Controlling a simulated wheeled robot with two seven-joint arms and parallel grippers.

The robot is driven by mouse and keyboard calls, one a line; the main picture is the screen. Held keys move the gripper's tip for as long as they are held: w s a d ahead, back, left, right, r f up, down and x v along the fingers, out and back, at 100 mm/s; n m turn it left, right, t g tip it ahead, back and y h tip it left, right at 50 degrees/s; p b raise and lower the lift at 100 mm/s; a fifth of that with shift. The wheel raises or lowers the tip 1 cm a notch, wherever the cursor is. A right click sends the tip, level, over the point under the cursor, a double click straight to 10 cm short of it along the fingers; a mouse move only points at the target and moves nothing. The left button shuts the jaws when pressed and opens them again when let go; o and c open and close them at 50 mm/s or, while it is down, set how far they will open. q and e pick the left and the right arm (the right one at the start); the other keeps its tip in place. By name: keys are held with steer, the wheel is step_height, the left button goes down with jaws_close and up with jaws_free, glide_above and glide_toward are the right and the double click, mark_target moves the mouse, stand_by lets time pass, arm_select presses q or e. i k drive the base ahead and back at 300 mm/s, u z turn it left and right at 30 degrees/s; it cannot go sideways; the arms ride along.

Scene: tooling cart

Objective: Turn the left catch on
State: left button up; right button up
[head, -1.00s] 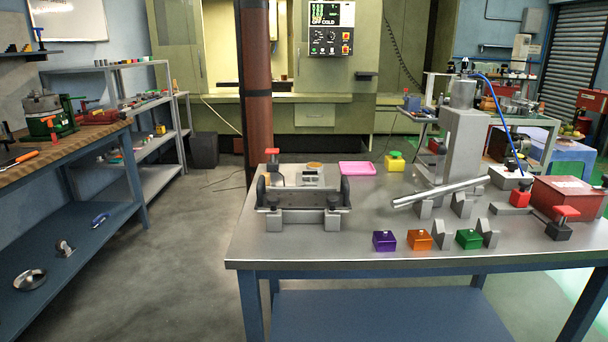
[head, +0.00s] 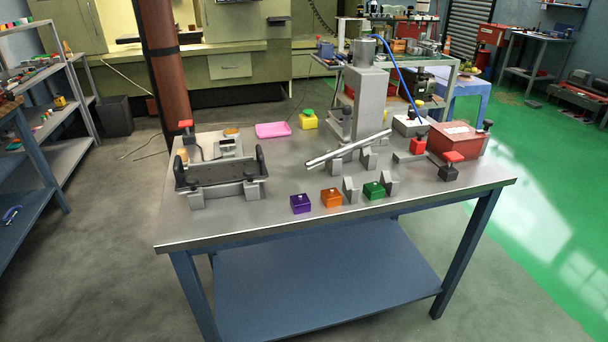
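A grey metal fixture (head: 223,191) with a dark plate (head: 222,173) across its front stands at the left end of the steel-topped table. A red-capped upright lever (head: 186,125) rises at its back left. Two small dark knobs show low on its front, a left one (head: 194,187) and a right one (head: 249,178). A red box (head: 455,139) at the table's right end has a red-and-black handled piece (head: 419,141) at its left and a dark knob (head: 488,124). I cannot tell which part is the left catch or how it is set. Neither gripper is in view.
Purple (head: 300,203), orange (head: 331,198) and green (head: 374,191) blocks sit along the table's (head: 260,229) front. A silver bar (head: 348,149) lies tilted on grey supports behind them. A grey column (head: 369,100) stands at the back. Floor in front is clear.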

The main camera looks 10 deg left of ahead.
mark_target(192, 181)
steer(key=z, duration=1.3)
steer(key=i, duration=0.8)
steer(key=u, duration=2.65)
